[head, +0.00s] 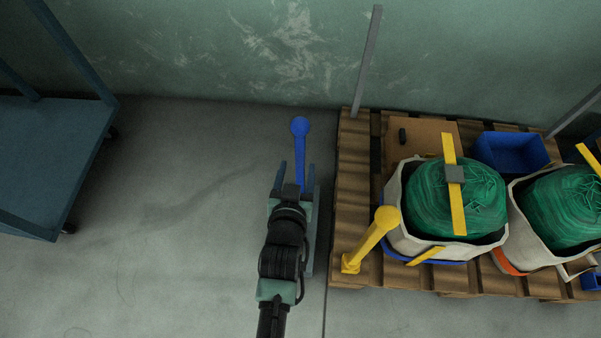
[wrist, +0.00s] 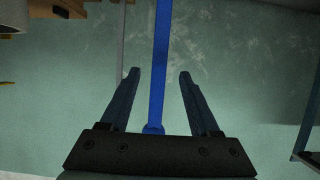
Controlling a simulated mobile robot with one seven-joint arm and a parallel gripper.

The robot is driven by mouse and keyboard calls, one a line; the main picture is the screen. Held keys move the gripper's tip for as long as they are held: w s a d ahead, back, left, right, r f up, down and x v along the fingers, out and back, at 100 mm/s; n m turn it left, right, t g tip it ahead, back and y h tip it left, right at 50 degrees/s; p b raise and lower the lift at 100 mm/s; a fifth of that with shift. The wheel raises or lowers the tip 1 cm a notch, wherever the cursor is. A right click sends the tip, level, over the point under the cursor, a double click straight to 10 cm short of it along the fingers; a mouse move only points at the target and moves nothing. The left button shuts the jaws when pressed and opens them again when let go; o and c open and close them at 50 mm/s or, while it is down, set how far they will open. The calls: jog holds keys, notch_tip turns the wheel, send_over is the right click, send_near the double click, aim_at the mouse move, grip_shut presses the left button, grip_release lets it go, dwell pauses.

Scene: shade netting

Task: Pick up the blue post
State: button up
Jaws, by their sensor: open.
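The blue post (head: 299,155) stands left of the wooden pallet and has a round knob at its top. In the head view my gripper (head: 293,168) is at the post, and its lower part is hidden behind the gripper and arm. In the wrist view the post (wrist: 160,65) runs between the two fingers of my gripper (wrist: 158,76), with clear space on both sides. The fingers are open and I see no contact with the post.
The pallet (head: 352,190) on the right carries a yellow post (head: 370,240), a blue bin (head: 510,151) and white tubs with green netting (head: 455,197). A grey upright (head: 367,60) rises at its back corner. A blue cart (head: 45,150) stands left. Floor between is clear.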

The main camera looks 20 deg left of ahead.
aim_at(300, 158)
jog(key=shift+b+x, duration=2.05)
jog(key=shift+x, duration=0.95)
jog(key=shift+r, duration=0.15)
grip_shut()
jog(key=shift+w+r, duration=0.1)
